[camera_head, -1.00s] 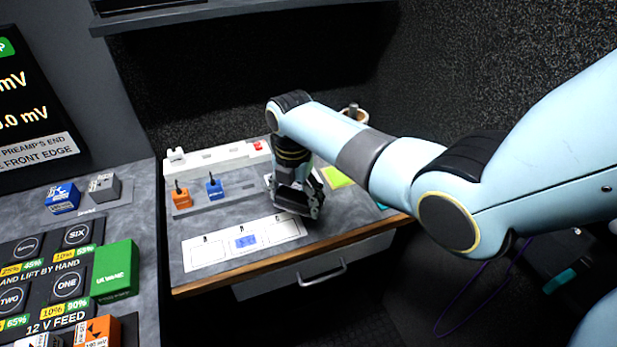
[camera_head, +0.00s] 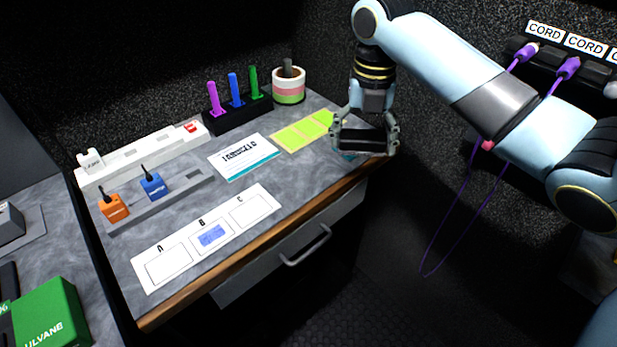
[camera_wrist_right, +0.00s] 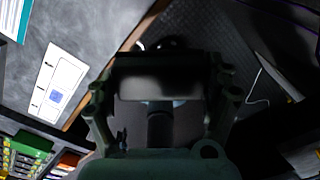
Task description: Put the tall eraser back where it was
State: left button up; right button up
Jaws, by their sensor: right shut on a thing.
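My right gripper (camera_head: 365,140) points down at the right end of the desk (camera_head: 225,195), near its wooden front edge. It is shut on a wide dark block, which I take for the tall eraser (camera_head: 364,141). In the right wrist view the dark block (camera_wrist_right: 160,82) spans the space between the fingers of my right gripper (camera_wrist_right: 163,95). The fingers hide its ends. A small teal thing (camera_head: 349,155) shows just behind and below the gripper, mostly hidden. My left gripper is not in view.
On the desk are a white card with boxes A, B, C (camera_head: 208,237), a printed card (camera_head: 243,157), green notes (camera_head: 303,132), a black rack of coloured sticks (camera_head: 237,116), a striped pot (camera_head: 289,88) and a rail with plugs (camera_head: 160,200). Purple cords (camera_head: 473,210) hang at right.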

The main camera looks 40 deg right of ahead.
jog(key=shift+w+a+f, duration=0.8)
jog(key=shift+a+f, duration=0.1)
jog(key=shift+f, duration=0.05)
jog(key=w+a+f, duration=0.1)
jog(key=w+a, duration=0.1)
jog(key=b, duration=0.1)
send_over(303, 181)
notch_tip(303, 181, down, 4)
jog(key=shift+f, duration=0.25)
notch_tip(303, 181, down, 3)
jog(key=shift+f, duration=0.2)
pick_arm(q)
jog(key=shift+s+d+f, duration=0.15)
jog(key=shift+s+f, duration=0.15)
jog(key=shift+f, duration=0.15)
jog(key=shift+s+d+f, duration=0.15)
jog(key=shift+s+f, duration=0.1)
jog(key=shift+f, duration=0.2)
pick_arm(e)
jog(key=shift+f, duration=0.25)
pick_arm(q)
jog(key=shift+b, duration=0.3)
pick_arm(e)
jog(key=shift+f, duration=0.15)
jog(key=o, duration=1.1)
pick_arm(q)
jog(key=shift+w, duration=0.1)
